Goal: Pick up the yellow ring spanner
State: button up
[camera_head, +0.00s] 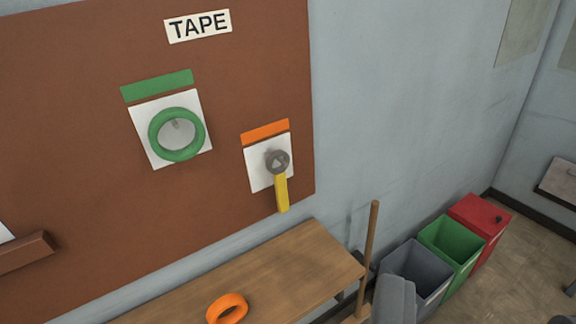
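A green ring (155,142) hangs left of the spanner, below a TAPE sign (198,26). An orange ring (227,308) lies on a wooden bench (290,262). A wooden stick (371,235), an unclear grey shape (395,300) and grey, green and red bins (480,222) stand right.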

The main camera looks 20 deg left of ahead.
aim_at(279, 174)
jog(key=u, duration=0.45)
jog(key=i, duration=0.85)
jog(key=u, duration=0.65)
